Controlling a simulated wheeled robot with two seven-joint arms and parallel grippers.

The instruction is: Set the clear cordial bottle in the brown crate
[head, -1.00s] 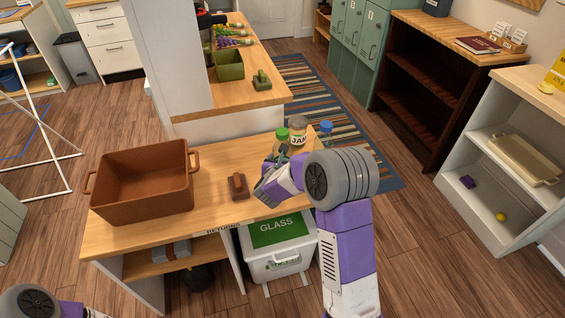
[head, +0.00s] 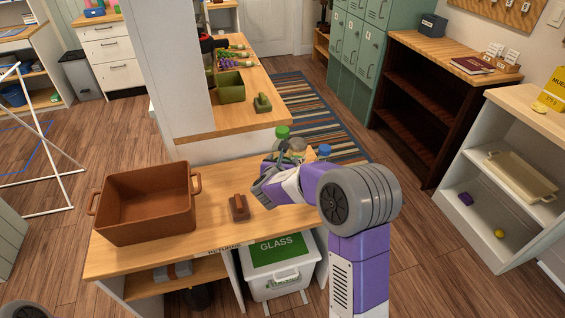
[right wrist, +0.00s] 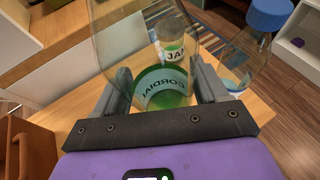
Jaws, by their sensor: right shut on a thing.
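The clear cordial bottle (right wrist: 145,45), with a green label reading CORDIAL, stands between the fingers of my right gripper in the right wrist view. In the head view its green cap (head: 283,132) shows above my right gripper (head: 264,182), which hides most of its body. My right gripper (right wrist: 165,90) is shut on it, over the right part of the table. The brown crate (head: 147,212) sits at the table's left end, open-topped and with no contents visible, well to the left of the gripper. My left gripper is out of view.
A jam jar (head: 298,146) and a blue-capped bottle (head: 324,152) stand close behind the gripper. A small brown block with a handle (head: 239,208) lies between the crate and the gripper. A white pillar (head: 178,80) rises behind the table (head: 215,178).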

